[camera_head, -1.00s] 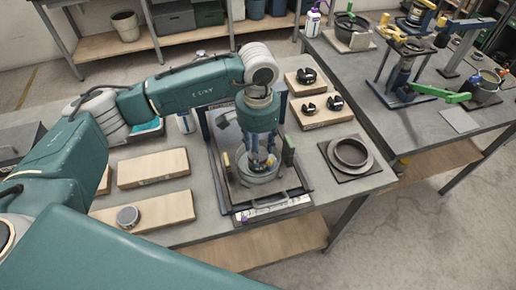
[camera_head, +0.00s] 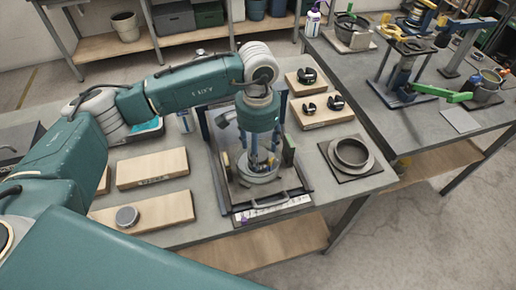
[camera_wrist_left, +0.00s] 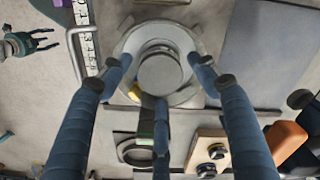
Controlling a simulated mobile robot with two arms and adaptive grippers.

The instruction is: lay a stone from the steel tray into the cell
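The cell, a round grey ringed pot (camera_head: 259,174), stands on the base of the frame on the near table. It also shows in the left wrist view (camera_wrist_left: 183,93), with a grey disc (camera_wrist_left: 160,71) in its middle. I cannot tell whether the disc is a stone. My left gripper (camera_head: 262,162) points down over the cell. Its three fingers (camera_wrist_left: 157,80) are spread around the disc, apparently apart from it. A shallow tray with a blue inside (camera_head: 146,130) is mostly hidden behind my left arm. My right gripper (camera_wrist_left: 42,42) shows small in the wrist view, fingers spread and empty.
A grey disc (camera_head: 127,217) lies on a wooden board (camera_head: 165,212). Another board (camera_head: 152,168) is bare. Boards with black parts (camera_head: 320,113) stand behind. A second table (camera_head: 418,127) carries lever devices.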

